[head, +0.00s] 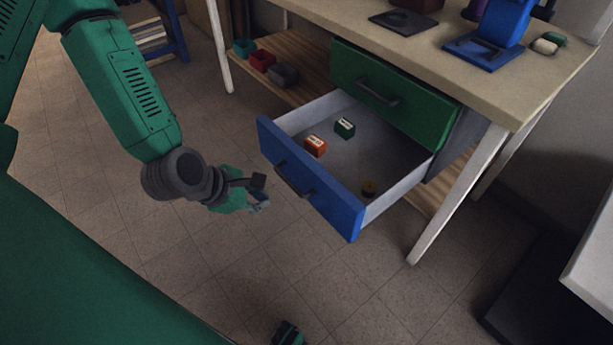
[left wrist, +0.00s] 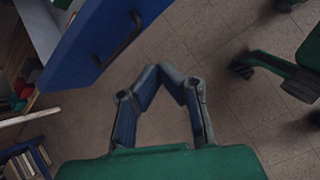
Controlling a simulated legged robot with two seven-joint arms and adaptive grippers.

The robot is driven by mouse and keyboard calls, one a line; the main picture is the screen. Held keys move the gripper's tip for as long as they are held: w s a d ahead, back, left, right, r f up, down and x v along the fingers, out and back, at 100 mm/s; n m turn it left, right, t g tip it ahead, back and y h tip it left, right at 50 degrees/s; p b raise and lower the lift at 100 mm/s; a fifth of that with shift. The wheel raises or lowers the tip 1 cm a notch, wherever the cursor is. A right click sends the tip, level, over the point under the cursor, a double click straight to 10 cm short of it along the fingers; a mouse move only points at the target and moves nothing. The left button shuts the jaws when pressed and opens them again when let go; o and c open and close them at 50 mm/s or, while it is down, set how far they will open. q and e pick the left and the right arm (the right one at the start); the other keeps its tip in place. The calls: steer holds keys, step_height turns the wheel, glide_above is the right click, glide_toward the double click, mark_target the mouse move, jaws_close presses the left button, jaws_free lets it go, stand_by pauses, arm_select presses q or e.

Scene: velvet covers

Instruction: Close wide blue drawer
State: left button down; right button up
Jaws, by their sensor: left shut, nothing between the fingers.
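The wide blue drawer (head: 312,185) is pulled well out from under the workbench, below a closed green drawer (head: 400,95). Its blue front carries a dark bar handle (head: 293,180). My left gripper (head: 262,197) is just in front of the drawer front, left of the handle, apart from it and empty. In the left wrist view the fingertips (left wrist: 168,70) meet, and the blue front (left wrist: 90,45) with its handle (left wrist: 122,40) is at upper left. Part of my right gripper (head: 288,333) shows at the bottom edge; its jaw opening is unclear.
The drawer holds an orange box (head: 315,146), a green box (head: 345,127) and a small yellowish-dark round item (head: 368,188). Bins (head: 262,60) sit on the slatted lower shelf. A white table leg (head: 455,195) stands right of the drawer. The tiled floor in front is clear.

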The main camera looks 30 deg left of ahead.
arm_select(q)
steer(key=w+a+r+n+t, duration=0.1)
steer(key=w+r+n+t, duration=0.15)
steer(key=n, duration=0.35)
steer(key=b, duration=0.5)
glide_toward(313, 176)
steer(key=shift+g, duration=0.35)
steer(key=x, duration=0.6)
steer(key=shift+w+a+f, duration=0.1)
steer(key=shift+a+f, duration=0.05)
steer(key=shift+f, duration=0.15)
steer(key=shift+w+r, duration=0.1)
steer(key=shift+w, duration=0.35)
arm_select(e)
steer(key=shift+w+d+f, duration=0.1)
steer(key=shift+w+f, duration=0.1)
steer(key=shift+f, duration=1.3)
steer(key=shift+w+f, duration=0.2)
steer(key=shift+f, duration=1.25)
